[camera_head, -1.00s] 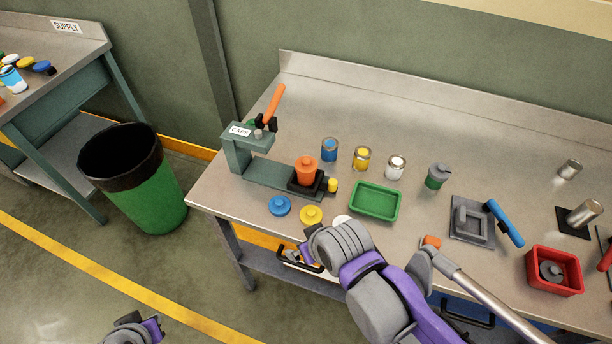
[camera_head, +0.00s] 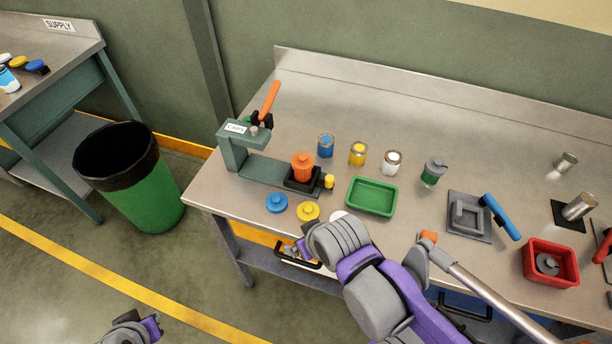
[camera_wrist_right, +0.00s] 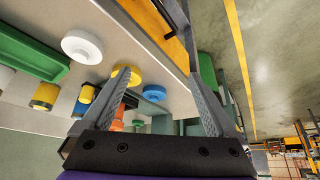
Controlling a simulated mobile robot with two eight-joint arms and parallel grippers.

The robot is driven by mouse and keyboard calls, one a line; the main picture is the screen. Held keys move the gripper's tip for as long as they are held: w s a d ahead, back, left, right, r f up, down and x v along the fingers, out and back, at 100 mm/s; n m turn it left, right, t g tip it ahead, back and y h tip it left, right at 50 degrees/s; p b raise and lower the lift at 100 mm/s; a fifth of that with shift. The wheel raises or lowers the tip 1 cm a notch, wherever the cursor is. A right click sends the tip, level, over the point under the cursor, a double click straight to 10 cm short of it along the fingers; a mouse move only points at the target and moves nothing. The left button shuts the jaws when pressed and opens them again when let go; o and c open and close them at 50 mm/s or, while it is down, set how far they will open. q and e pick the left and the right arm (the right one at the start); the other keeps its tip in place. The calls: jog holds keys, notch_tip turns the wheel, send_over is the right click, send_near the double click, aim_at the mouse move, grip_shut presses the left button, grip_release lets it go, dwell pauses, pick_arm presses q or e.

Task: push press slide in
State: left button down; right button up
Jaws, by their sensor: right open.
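The green press (camera_head: 238,150) stands at the left end of the workbench, its orange lever (camera_head: 269,100) raised. Its slide (camera_head: 265,171) sticks out to the right and carries a dark holder with an orange can (camera_head: 303,166) topped by an orange cap. A yellow knob (camera_head: 328,181) sits at the slide's outer end. It also shows in the right wrist view (camera_wrist_right: 87,93). My right gripper (camera_head: 292,251) is open and empty by the bench's front edge, apart from the slide. In its wrist view the fingers (camera_wrist_right: 158,76) are spread. My left gripper (camera_head: 152,328) is low at the bottom left, mostly cut off.
Blue (camera_head: 277,202), yellow (camera_head: 308,211) and white (camera_head: 340,217) caps lie in front of the slide. A green tray (camera_head: 372,183) and several cans stand to its right. A green bin (camera_head: 143,190) stands left of the bench. Bench surface behind the cans is clear.

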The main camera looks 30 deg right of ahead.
jog(key=shift+w+d+r, duration=0.15)
jog(key=shift+w+r, duration=0.05)
jog(key=shift+w, duration=0.05)
jog(key=shift+c, duration=1.2)
jog(key=w+d+r+m+g+b, duration=0.1)
jog(key=w+d, duration=0.1)
jog(key=w+d+r+m+g+b, duration=0.1)
jog(key=w+d+r+m, duration=0.1)
jog(key=w+d+r+m+g+b, duration=0.1)
jog(key=w+d+r+m, duration=0.1)
jog(key=w, duration=0.1)
jog(key=shift+d+h, duration=0.1)
jog(key=shift+h, duration=0.2)
jog(key=c, duration=0.5)
notch_tip(320, 180, up, 3)
jog(key=m+g+b, duration=0.3)
jog(key=m, duration=0.2)
send_over(330, 177)
jog(key=shift+f, duration=0.45)
pick_arm(q)
notch_tip(330, 177, down, 9)
jog(key=s, duration=0.3)
jog(key=shift+g+b, duration=0.3)
jog(key=shift+b, duration=0.05)
pick_arm(e)
notch_tip(330, 177, down, 10)
jog(key=shift+r, duration=0.1)
pick_arm(q)
jog(key=shift+r, duration=0.1)
